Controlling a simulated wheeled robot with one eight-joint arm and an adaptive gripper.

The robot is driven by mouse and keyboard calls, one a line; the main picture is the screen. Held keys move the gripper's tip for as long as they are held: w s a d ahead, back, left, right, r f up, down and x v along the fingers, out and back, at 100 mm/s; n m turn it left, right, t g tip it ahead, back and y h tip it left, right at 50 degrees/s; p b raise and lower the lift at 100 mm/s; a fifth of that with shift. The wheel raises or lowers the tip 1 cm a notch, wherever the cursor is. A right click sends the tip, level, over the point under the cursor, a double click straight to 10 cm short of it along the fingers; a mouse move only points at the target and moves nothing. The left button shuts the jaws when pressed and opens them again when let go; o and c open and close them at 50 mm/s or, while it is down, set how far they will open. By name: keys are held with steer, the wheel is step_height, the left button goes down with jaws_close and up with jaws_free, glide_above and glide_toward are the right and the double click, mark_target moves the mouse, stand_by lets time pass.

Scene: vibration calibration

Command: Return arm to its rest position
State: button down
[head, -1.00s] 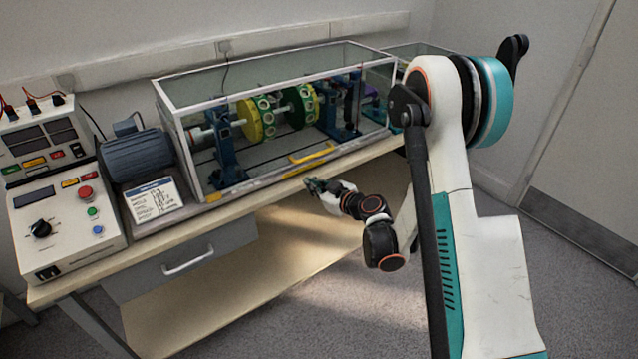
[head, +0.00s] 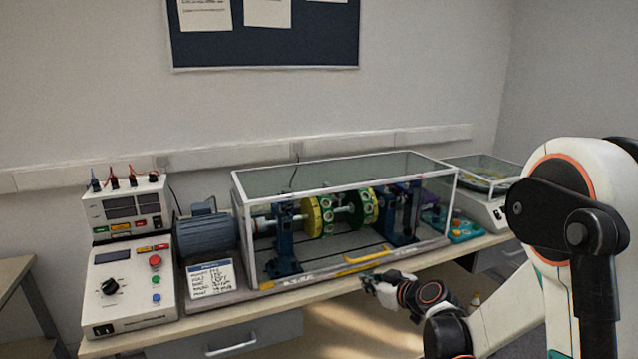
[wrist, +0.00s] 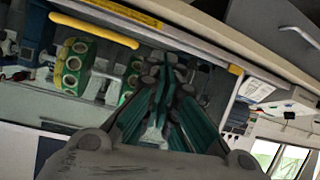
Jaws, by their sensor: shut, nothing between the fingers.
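My gripper (head: 372,281) shows in the head view just in front of the bench's front edge, below the yellow handle (head: 368,255) of the clear-walled case. My white arm fills the right side of that view. In the wrist view my gripper (wrist: 172,75) has its teal and dark fingers drawn together with nothing between them. Behind the fingers are the case's interior, with green and yellow discs (wrist: 75,62), and the yellow handle (wrist: 95,29). I cannot tell the exact gap between the fingers and the case.
The bench (head: 330,301) carries a control box (head: 128,290), a blue motor (head: 207,232), a written card (head: 210,279) and the case (head: 345,177). A scale-like device (head: 485,205) stands at the right. A drawer handle (head: 232,345) sits below the bench top. Open floor lies in front.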

steer(key=s+r+m+g+h, duration=0.1)
steer(key=s+r, duration=0.6)
steer(key=s+d+r+m+g+h, duration=0.1)
steer(key=s+d+m+h, duration=0.1)
steer(key=s, duration=1.2)
steer(key=s+d+r+m+g+h, duration=0.2)
steer(key=s+d+m+h, duration=0.1)
steer(key=s, duration=1.2)
steer(key=shift+d+r+m+g, duration=0.15)
steer(key=shift+d+m+g, duration=0.15)
steer(key=shift+d+m, duration=0.35)
